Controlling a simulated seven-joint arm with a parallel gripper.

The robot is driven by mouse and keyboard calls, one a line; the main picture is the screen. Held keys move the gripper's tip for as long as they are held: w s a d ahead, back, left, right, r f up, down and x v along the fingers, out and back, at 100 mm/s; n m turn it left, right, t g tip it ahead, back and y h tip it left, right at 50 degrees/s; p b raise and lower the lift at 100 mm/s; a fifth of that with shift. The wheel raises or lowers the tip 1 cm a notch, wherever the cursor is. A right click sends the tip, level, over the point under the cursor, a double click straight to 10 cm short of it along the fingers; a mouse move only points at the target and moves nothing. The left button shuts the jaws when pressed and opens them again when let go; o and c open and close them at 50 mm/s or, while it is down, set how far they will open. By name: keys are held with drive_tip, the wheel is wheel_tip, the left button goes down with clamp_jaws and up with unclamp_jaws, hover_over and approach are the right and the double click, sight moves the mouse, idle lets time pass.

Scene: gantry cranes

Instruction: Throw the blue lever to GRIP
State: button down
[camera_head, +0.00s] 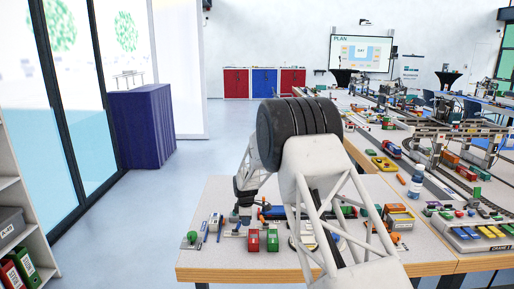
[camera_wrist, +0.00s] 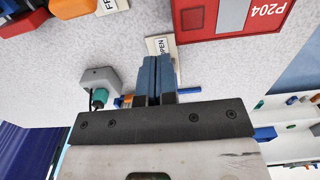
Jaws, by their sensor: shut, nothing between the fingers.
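My gripper (camera_wrist: 158,68) is shut and empty in the wrist view, its two blue-grey fingers side by side. Their tips are close to a small plate marked OPEN (camera_wrist: 160,45). A blue bar (camera_wrist: 189,91), which looks like part of the blue lever, shows just right of the fingers; the fingers hide the rest, and I cannot tell whether they touch it. No GRIP marking is readable. In the head view my gripper (camera_head: 241,222) is low over the near left part of the table, and its tips are too small to make out.
A grey box with a green knob (camera_wrist: 98,88) stands left of the fingers. A red container marked P204 (camera_wrist: 235,18) lies beyond them to the right. Red and green blocks (camera_head: 263,240) stand on the speckled table (camera_head: 225,265) right of my gripper. Open floor lies left of the table.

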drive_tip(key=shift+f, duration=0.35)
drive_tip(key=shift+a, duration=0.5)
idle(0.3)
drive_tip(key=shift+a, duration=0.7)
drive_tip(key=shift+f, duration=0.1)
drive_tip(key=shift+d, duration=0.2)
drive_tip(key=shift+d+f, duration=0.1)
drive_tip(key=shift+d, duration=0.25)
